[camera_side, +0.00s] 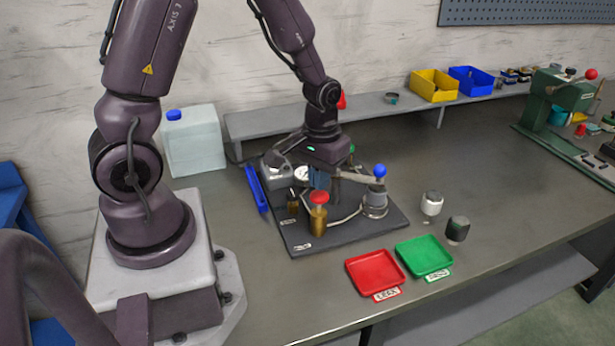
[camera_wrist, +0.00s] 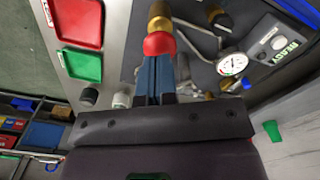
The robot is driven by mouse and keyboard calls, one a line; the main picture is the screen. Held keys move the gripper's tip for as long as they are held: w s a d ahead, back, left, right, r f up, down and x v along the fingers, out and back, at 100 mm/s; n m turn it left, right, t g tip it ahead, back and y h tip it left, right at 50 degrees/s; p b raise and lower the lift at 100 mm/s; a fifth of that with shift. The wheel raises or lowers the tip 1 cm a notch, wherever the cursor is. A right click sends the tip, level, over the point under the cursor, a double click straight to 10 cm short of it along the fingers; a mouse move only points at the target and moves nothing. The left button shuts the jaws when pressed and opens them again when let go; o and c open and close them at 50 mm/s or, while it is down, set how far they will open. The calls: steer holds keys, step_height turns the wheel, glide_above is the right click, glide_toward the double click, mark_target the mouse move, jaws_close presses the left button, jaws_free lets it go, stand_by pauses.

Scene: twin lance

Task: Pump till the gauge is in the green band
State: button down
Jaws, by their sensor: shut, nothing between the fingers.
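A dark base plate (camera_side: 300,240) carries the pump rig. A red knob (camera_side: 318,197) tops an upright brass cylinder (camera_side: 318,222); the knob also shows in the wrist view (camera_wrist: 159,43). My gripper (camera_side: 320,186) points down with its blue fingers shut and empty, close above or behind the red knob. In the wrist view the fingertips (camera_wrist: 158,60) overlap the knob's edge; I cannot tell whether they touch it. The round white gauge (camera_wrist: 232,64) is right of the fingers in that view. Its needle and bands are too small to read surely.
A lever with a blue ball (camera_side: 380,170) rises at the plate's right. A READY panel (camera_wrist: 288,46) is near the gauge. Red (camera_side: 374,273) and green (camera_side: 424,257) trays and two small canisters (camera_side: 432,203) (camera_side: 457,229) stand to the right. A blue strip (camera_side: 256,188) lies left.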

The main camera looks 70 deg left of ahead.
mark_target(319, 194)
steer(key=shift+f, duration=2.1)
steer(key=shift+r, duration=2.3)
step_height(319, 194, up, 6)
steer(key=shift+f, duration=2.95)
steer(key=shift+f, duration=0.15)
steer(key=shift+f, duration=2.2)
steer(key=shift+r, duration=2.3)
